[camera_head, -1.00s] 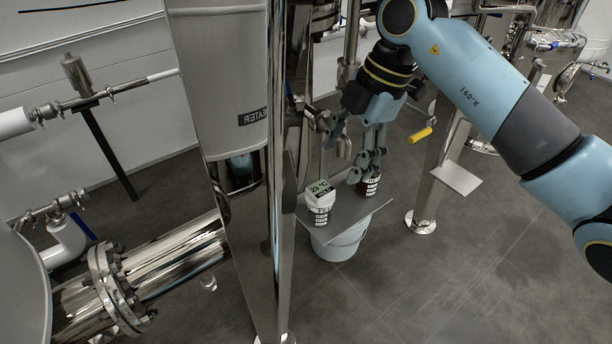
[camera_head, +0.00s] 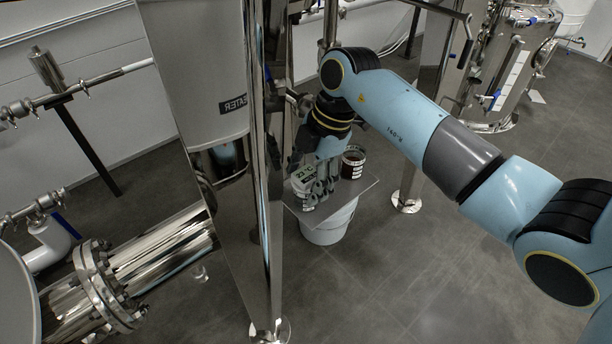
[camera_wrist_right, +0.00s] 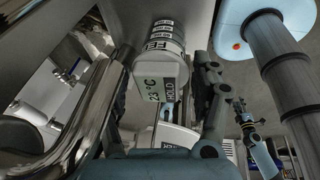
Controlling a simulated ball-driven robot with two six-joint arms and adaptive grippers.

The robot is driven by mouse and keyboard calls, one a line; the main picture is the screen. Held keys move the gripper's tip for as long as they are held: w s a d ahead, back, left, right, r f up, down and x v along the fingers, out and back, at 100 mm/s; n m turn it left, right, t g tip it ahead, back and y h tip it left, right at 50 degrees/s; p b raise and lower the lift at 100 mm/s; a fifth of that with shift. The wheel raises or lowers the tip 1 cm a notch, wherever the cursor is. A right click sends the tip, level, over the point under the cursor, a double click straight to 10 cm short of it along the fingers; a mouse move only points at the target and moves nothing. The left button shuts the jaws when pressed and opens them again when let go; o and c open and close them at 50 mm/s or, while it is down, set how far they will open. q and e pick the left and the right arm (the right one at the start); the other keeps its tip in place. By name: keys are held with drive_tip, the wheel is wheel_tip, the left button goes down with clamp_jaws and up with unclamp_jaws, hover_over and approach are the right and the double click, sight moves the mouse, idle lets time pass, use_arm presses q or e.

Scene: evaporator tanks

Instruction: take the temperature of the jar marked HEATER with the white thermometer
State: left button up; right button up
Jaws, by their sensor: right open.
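The white thermometer (camera_head: 303,174) has a greenish display and stands at a pale jar (camera_head: 304,196) on the left of a small metal shelf. In the right wrist view, the thermometer (camera_wrist_right: 158,82) reads about 23 °C, and the jar behind it (camera_wrist_right: 163,40) carries labels that look like FEED. A dark brown jar (camera_head: 354,160) with white labels stands at the shelf's back right; I cannot read its labels. My right gripper (camera_head: 322,186) is open beside the thermometer, partly covering the pale jar. Whether its fingers touch the thermometer is unclear. My left gripper is out of view.
The metal shelf (camera_head: 348,195) sits above a white bucket (camera_head: 330,230). A shiny steel post (camera_head: 262,210) stands close left of it. Behind the post is a large tank with a partly hidden HEATER label (camera_head: 233,104). Floor to the front right is clear.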

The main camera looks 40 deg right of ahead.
sight(308, 175)
drive_tip(key=c, duration=0.9)
drive_tip(key=shift+s+r, duration=0.1)
drive_tip(key=shift+r, duration=0.15)
wheel_tip(308, 175, up, 6)
drive_tip(key=shift+r, duration=0.1)
drive_tip(key=s+b, duration=0.1)
drive_tip(key=s, duration=1.7)
drive_tip(key=p+v, duration=0.5)
drive_tip(key=a+p+v, duration=0.1)
drive_tip(key=p+v, duration=0.1)
drive_tip(key=shift+s+a+r, duration=0.1)
drive_tip(key=shift+s+r, duration=0.15)
drive_tip(key=shift+s, duration=0.15)
